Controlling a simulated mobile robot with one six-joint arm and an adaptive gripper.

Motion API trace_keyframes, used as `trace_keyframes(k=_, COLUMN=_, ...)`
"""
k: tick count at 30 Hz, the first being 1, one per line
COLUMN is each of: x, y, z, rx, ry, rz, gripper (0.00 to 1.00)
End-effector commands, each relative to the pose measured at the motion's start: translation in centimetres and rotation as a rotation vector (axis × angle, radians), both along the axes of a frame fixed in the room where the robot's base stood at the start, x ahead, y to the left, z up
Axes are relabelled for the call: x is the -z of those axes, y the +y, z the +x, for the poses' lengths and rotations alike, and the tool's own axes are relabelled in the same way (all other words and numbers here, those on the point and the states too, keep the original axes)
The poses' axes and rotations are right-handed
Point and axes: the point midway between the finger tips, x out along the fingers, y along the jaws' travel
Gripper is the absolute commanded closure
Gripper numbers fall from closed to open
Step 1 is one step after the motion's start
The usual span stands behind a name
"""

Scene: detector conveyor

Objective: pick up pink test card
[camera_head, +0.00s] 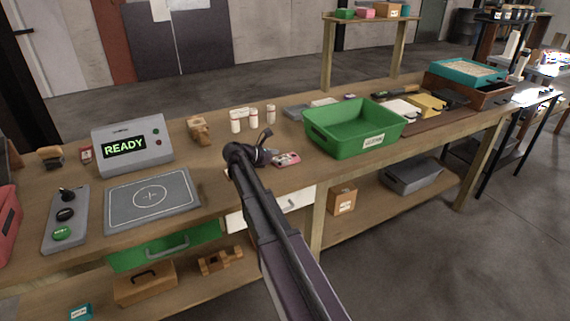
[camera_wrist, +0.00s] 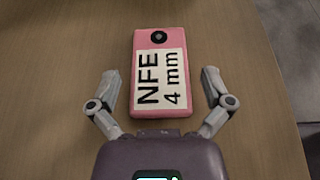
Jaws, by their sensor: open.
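The pink test card (camera_wrist: 160,40) lies flat on the wooden bench in the wrist view. It has a white label reading "NFE 4 mm" and a dark round spot near its far end. My gripper (camera_wrist: 166,78) is open, with one finger on each side of the card and a gap on both sides. In the head view the pink card (camera_head: 286,159) lies near the bench's front edge, just right of my gripper (camera_head: 262,156), which partly hides the area around it.
A green bin (camera_head: 352,128) stands close to the right of the card. A detector showing READY (camera_head: 130,145) and a grey plate with a circle mark (camera_head: 152,198) are at left. Several white bottles (camera_head: 253,118) stand behind. Bare wood surrounds the card in the wrist view.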

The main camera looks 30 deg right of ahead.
Motion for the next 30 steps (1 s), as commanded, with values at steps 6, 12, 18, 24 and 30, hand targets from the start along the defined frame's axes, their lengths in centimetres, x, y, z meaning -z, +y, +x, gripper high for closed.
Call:
trace_keyframes(k=6, x=0.7, y=-1.6, z=0.1, rx=-0.001, ry=-0.001, rz=0.0, gripper=0.0)
trace_keyframes(k=12, x=0.6, y=-1.7, z=0.1, rx=-0.001, ry=-0.001, rz=0.0, gripper=0.0)
trace_keyframes(k=18, x=0.6, y=-1.7, z=0.1, rx=0.0, ry=-0.001, rz=0.0, gripper=0.0)
trace_keyframes(k=24, x=0.6, y=-1.7, z=0.1, rx=0.0, ry=-0.001, rz=0.0, gripper=0.09)
trace_keyframes(k=30, x=0.6, y=-1.7, z=0.1, rx=0.0, ry=-0.001, rz=0.0, gripper=0.68)
